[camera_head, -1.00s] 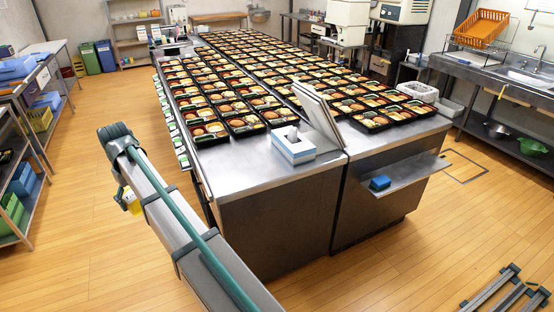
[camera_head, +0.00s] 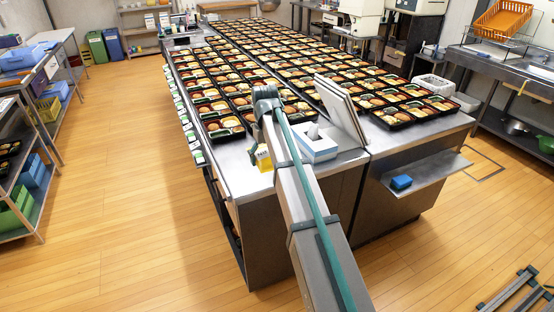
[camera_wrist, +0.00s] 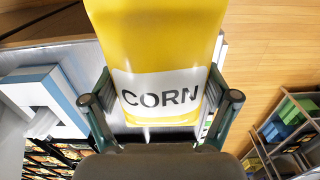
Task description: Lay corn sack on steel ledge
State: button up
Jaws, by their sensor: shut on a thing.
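The corn sack is yellow with a white band reading CORN; it fills the upper middle of the wrist view (camera_wrist: 155,45). My gripper (camera_wrist: 161,98) is shut on it, one finger at each side. In the head view a small yellow part of the sack (camera_head: 264,162) shows left of my arm, over the near left end of the steel counter. My arm hides the rest of the sack and most of the gripper there. The steel ledge (camera_head: 435,172) juts from the counter's near right side, right of the sack and apart from it.
A white and blue box (camera_head: 318,147) and a tilted grey panel (camera_head: 342,108) stand on the counter beside my arm. Many bento trays (camera_head: 215,85) cover the counter behind. The floor at the left is clear.

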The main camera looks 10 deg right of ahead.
jog(key=w+f+p, duration=0.1)
jog(key=w+f, duration=0.1)
jog(key=w, duration=0.2)
jog(key=w+f+p, duration=0.1)
jog(key=w+f, duration=0.2)
jog(key=w, duration=0.1)
jog(key=w+f+p, duration=0.2)
jog(key=w+f, duration=0.1)
jog(key=w, duration=0.1)
jog(key=shift+w+a, duration=0.25)
jog(key=shift+a, duration=0.1)
jog(key=shift+w+f+p, duration=0.3)
jog(key=shift+w+f, duration=0.1)
jog(key=shift+f, duration=0.2)
notch_tip(320, 180, down, 3)
jog(key=shift+w+r+p, duration=0.15)
jog(key=shift+r+p, duration=0.05)
jog(key=shift+p, duration=0.7)
jog(key=shift+f, duration=0.5)
jog(key=shift+f, duration=0.1)
jog(key=o, duration=1.2)
jog(key=shift+o, duration=0.2)
